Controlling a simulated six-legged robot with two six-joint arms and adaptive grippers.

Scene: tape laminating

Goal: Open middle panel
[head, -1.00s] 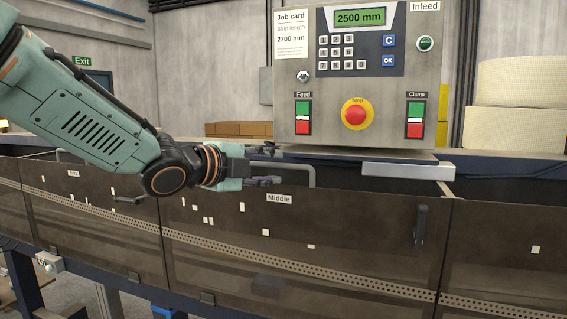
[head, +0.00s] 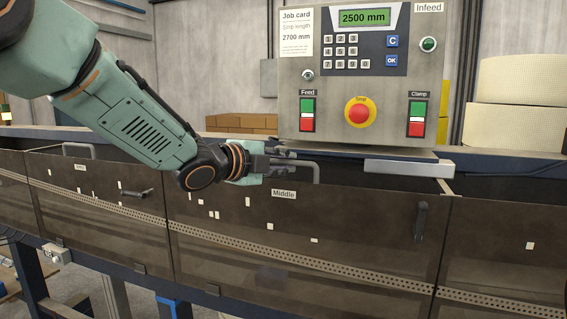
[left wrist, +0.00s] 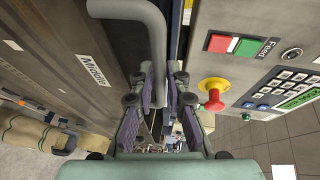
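The middle panel (head: 345,215) is a dark see-through cover with a "Middle" label (head: 284,194). It stands upright on the front of the machine and looks shut. My left gripper (head: 292,158) is at this handle, coming from the left. In the left wrist view the handle (left wrist: 154,50) runs down between the two fingers of my left gripper (left wrist: 162,110). A gap shows beside the handle, so the fingers look open around it. The right gripper is not in view.
The control box (head: 357,115), with a red stop button (head: 360,112), stands close behind the handle. A black handle (head: 421,222) is on the panel's right side. A neighbouring panel (head: 90,200) lies left. Free floor shows below the machine at lower left.

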